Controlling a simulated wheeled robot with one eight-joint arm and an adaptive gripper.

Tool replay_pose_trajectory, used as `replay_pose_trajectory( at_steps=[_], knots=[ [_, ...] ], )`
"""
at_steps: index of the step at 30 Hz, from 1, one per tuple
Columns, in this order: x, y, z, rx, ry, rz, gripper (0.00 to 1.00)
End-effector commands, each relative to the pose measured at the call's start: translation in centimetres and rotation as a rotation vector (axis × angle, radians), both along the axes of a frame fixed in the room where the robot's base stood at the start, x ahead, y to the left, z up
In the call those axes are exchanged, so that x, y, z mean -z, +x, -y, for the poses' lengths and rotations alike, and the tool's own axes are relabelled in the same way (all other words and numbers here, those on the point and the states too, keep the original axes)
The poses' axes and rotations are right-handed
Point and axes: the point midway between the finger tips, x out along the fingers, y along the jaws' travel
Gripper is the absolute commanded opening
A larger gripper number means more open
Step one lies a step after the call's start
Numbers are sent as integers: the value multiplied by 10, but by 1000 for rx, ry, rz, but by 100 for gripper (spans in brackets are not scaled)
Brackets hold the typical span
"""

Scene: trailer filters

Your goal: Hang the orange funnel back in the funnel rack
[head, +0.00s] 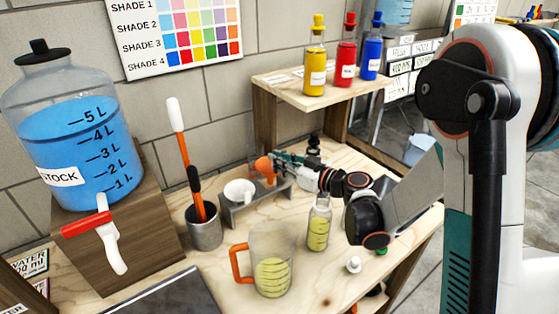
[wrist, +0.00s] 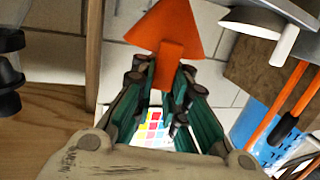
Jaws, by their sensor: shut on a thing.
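The orange funnel (head: 264,168) is held at the tip of my gripper (head: 277,160), over the far right part of the grey funnel rack (head: 262,204) in the head view. In the wrist view, my gripper (wrist: 165,82) is shut on the tab of the orange funnel (wrist: 166,28), whose cone extends beyond the fingertips. A white funnel (head: 239,191) sits in the left part of the rack. The rack's edge (wrist: 299,14) shows at the upper right of the wrist view, apart from the orange funnel there. The orange funnel's spout is hard to make out.
A measuring jug (head: 272,262) and a bottle of yellow liquid (head: 319,226) stand in front. A wooden shelf (head: 290,88) with coloured bottles rises behind. The large blue stock jar (head: 75,140) is at left.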

Motion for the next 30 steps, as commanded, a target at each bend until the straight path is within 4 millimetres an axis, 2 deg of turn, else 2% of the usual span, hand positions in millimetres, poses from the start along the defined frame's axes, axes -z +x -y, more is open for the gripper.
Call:
replay_pose_trajectory(
  at_steps=[18, 30],
  knots=[
    [14, 0, 0, 0, 0, 0, 0],
    [14, 0, 0, 0, 0, 0, 0]
  ],
)
